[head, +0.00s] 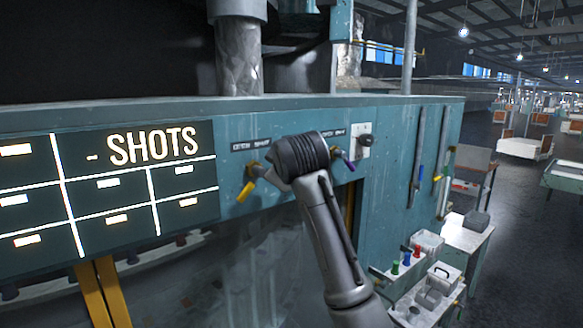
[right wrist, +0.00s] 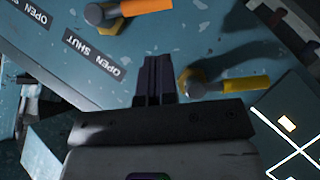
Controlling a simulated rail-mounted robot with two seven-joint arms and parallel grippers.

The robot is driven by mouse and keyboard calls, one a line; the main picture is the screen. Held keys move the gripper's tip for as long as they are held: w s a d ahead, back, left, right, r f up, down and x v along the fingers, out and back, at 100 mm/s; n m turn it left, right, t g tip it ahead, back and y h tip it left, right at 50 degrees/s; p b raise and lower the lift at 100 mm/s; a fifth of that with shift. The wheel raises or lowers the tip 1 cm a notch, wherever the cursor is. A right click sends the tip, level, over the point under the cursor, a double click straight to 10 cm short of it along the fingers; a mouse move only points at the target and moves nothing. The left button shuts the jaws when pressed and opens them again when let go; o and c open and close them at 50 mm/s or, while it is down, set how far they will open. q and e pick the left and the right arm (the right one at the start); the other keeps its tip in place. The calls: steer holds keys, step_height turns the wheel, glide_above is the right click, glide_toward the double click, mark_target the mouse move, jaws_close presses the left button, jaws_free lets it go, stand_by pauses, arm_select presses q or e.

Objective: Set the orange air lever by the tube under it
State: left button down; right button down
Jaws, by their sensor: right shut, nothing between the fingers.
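One lever (right wrist: 148,7) is at the top edge, the other (right wrist: 245,84) right of my fingers. I cannot make out a tube under the lever. My left gripper is not in view.
A purple lever (head: 349,160) is right of my wrist. OPEN/SHUT labels (right wrist: 92,50) are on the panel. A dark SHOTS board (head: 108,185) is at left. Trays (head: 428,242) and small coloured pieces (head: 395,267) are at lower right.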

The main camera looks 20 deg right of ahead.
steer(key=w+d+f+p, duration=0.1)
steer(key=w+d+f, duration=0.1)
steer(key=f, duration=0.1)
steer(key=shift+d+p, duration=0.2)
steer(key=shift+p, duration=0.15)
steer(key=shift+s+d, duration=0.1)
